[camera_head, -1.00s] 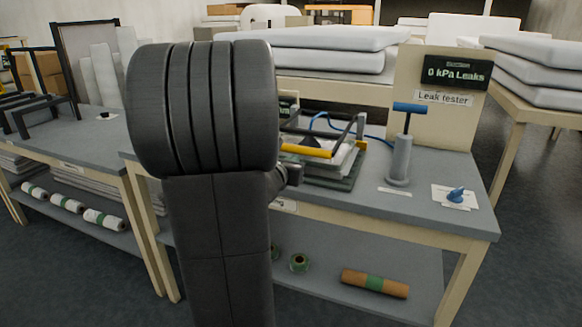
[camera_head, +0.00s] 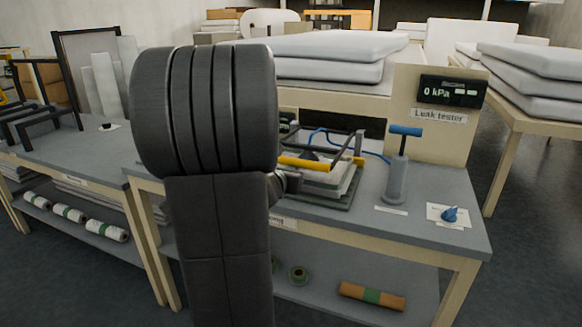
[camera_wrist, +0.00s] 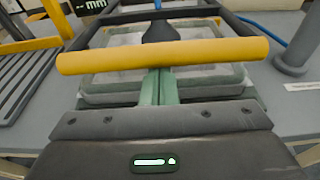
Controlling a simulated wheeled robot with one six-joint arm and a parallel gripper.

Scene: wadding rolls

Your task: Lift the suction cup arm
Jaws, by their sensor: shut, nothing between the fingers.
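The suction cup arm is a dark frame with a yellow handle bar (camera_head: 305,162) at its front, over a tray (camera_head: 345,195) with pale sheets on the middle bench. In the wrist view the yellow bar (camera_wrist: 160,56) runs across the picture, with a dark cone-shaped part (camera_wrist: 160,30) behind it. My gripper (camera_wrist: 155,80) has its green fingers together, empty, reaching up to the bar. The bar covers their tips, so the fingers seem to pass under it; contact cannot be told.
A grey pump with a blue handle (camera_head: 405,130) stands right of the tray, with a blue piece (camera_head: 449,214) on a white card. The leak tester display (camera_head: 452,91) is behind. Blue tubing runs behind the frame. A brown roll (camera_head: 372,295) lies on the lower shelf.

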